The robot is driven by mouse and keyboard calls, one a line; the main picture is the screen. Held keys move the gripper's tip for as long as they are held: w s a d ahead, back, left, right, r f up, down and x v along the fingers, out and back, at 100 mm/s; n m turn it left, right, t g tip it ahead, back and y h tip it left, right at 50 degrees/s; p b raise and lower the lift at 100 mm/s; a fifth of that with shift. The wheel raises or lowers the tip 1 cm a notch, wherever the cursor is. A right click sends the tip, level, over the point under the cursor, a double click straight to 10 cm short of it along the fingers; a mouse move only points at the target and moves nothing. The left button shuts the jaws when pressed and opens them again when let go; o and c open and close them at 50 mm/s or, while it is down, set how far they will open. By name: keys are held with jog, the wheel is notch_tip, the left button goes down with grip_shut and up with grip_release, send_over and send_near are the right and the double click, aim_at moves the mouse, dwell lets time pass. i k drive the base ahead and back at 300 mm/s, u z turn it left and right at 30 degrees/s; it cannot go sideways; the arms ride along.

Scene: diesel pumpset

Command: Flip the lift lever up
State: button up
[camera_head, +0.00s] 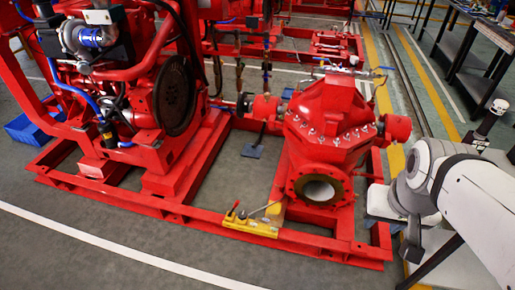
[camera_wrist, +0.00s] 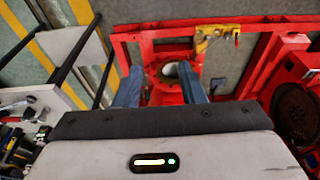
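The lift lever (camera_head: 250,224) is a yellow piece with a red-tipped handle and a thin rod, on the front rail of the red pumpset frame. In the wrist view the yellow lever piece (camera_wrist: 205,38) lies near the top, right of centre, with its red tip to the right. My gripper (camera_wrist: 161,80) shows two bluish fingers, spread apart with nothing between them. The round pump flange shows beyond the gap. The lever is ahead of and apart from the fingers. In the head view my arm is at the right, and the fingertips cannot be made out there.
The red pump (camera_head: 330,130) with its open flange (camera_head: 318,190) stands on the frame between the lever and my arm. The engine (camera_head: 125,80) is at the left. A dark workbench (camera_head: 470,50) stands at upper right. The grey floor in front of the frame is clear.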

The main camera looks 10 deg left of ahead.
aim_at(237, 204)
jog(key=k, duration=0.55)
jog(key=u, duration=0.4)
jog(key=i, duration=1.4)
jog(key=u, duration=0.25)
